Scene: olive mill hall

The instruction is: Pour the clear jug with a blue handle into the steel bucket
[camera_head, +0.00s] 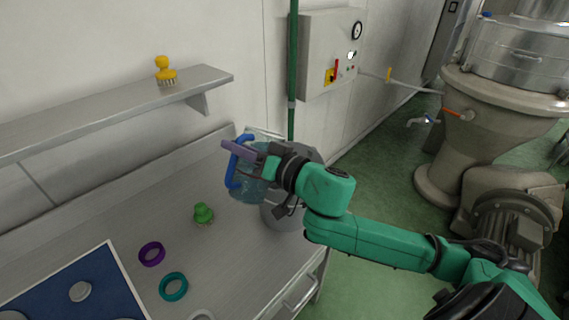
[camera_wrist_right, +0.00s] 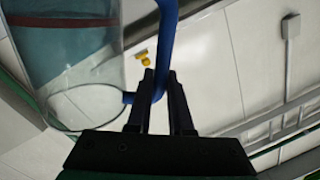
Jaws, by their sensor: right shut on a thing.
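The clear jug (camera_head: 246,190) has a blue handle (camera_head: 233,170) on its left side and stands out at the back right of the steel table. It looks roughly upright, and bluish content shows in it. My right gripper (camera_head: 250,154) is shut on the handle. In the right wrist view the blue handle (camera_wrist_right: 167,35) passes between the fingers (camera_wrist_right: 160,85), with the jug body (camera_wrist_right: 70,65) to the left. My left gripper is out of view.
On the steel table lie a green object (camera_head: 203,214), a purple ring (camera_head: 151,254), a teal ring (camera_head: 173,286) and a blue mat (camera_head: 85,272). A shelf (camera_head: 120,112) with a yellow brush (camera_head: 165,72) runs along the wall. A green pipe (camera_head: 292,60) stands behind the bucket.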

